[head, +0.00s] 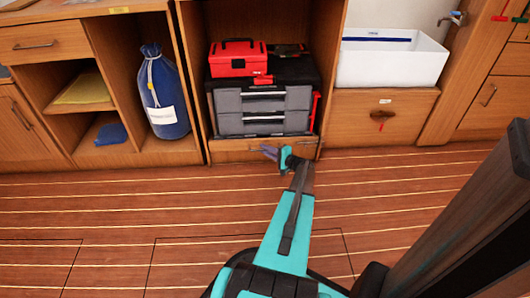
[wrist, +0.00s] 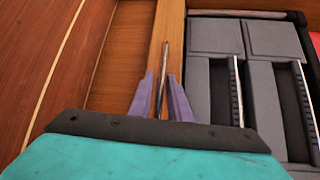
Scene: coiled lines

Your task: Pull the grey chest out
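The grey chest (head: 263,122) has two stacked grey drawer fronts and a black top. It sits in an open wooden bay, above a low wooden front with a thin metal bar handle. In the wrist view the chest's grey face (wrist: 217,80) is to the right of my fingers. My gripper (head: 266,151) is low in front of the bay, at that wooden front. In the wrist view its purple fingers (wrist: 161,76) are apart, one on each side of the metal bar handle (wrist: 165,55). I cannot tell whether either finger touches the bar.
A red toolbox (head: 238,62) and small tools lie on the chest's black top. A blue sack (head: 163,90) stands to the left, a white basin (head: 391,62) to the right. The plank floor (head: 120,215) before the cabinets is clear. A dark post (head: 465,215) stands at right.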

